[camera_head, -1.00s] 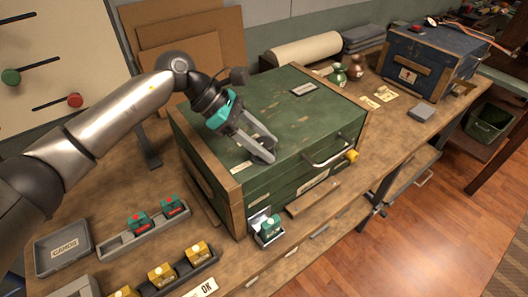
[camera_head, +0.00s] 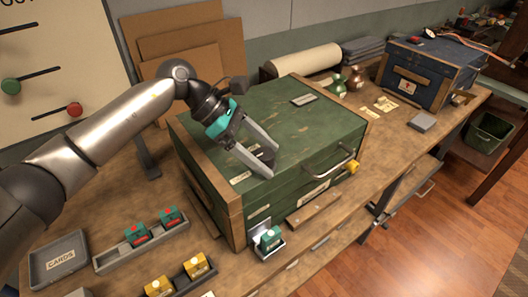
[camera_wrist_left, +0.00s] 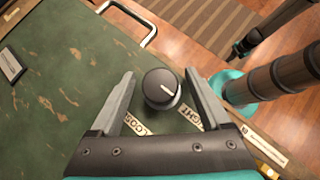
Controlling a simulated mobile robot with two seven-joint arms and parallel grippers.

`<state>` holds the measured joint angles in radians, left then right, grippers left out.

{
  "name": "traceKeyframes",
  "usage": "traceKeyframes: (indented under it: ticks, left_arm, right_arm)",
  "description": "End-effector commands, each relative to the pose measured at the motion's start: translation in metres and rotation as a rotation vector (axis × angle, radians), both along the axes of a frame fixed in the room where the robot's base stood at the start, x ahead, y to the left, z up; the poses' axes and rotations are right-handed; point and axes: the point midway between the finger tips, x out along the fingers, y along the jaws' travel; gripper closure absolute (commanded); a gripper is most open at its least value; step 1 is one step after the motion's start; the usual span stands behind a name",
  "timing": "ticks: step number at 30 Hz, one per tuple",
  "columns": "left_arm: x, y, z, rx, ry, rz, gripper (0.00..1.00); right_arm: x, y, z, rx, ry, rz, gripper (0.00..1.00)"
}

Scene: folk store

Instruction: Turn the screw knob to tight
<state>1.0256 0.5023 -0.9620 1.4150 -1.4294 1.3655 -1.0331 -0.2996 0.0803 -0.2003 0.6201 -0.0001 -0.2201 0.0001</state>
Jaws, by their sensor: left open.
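A round dark knob (camera_wrist_left: 162,88) with a short white pointer line stands on top of the green chest (camera_head: 310,135). In the left wrist view the line points right and slightly down. A LOOSE label (camera_wrist_left: 137,124) and a TIGHT label (camera_wrist_left: 190,116) lie at its lower left and lower right. My left gripper (camera_head: 271,160) is open over the chest top, one finger on each side of the knob. A gap shows between the knob and each finger in the wrist view. In the head view the knob is dark and partly hidden between the fingers.
The chest has a metal handle (camera_head: 335,168) and a yellow piece (camera_head: 352,167) at its front. A small tray with a green block (camera_head: 271,237) stands at its near corner. Trays of blocks and a grey CARDS tray (camera_head: 60,258) lie left. A blue chest (camera_head: 425,75) stands right.

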Motion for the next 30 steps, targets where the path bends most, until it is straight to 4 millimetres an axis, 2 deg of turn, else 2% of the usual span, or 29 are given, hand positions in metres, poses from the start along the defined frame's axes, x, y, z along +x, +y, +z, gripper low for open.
traceKeyframes:
  ticks: [5,8,15,21,30]
  left_arm:
    - [0.003,0.01,0.01,0.0,-0.004,0.004,0.19]
    - [0.005,0.023,0.023,0.0,-0.004,0.004,0.19]
    - [0.012,0.064,0.065,0.001,-0.004,0.005,0.19]
    - [0.016,0.091,0.093,0.0,-0.002,0.002,0.19]
    - [0.018,0.106,0.108,0.0,0.0,0.0,0.19]
  right_arm:
    - [0.0,0.0,-0.001,0.0,0.0,0.0,1.0]
    - [0.0,0.0,-0.001,0.0,0.0,0.0,1.0]
    - [0.0,0.0,-0.003,0.0,0.0,0.0,1.0]
    - [0.0,0.0,-0.003,0.0,0.0,-0.001,1.0]
    - [0.0,0.0,-0.003,0.001,0.0,-0.001,1.0]
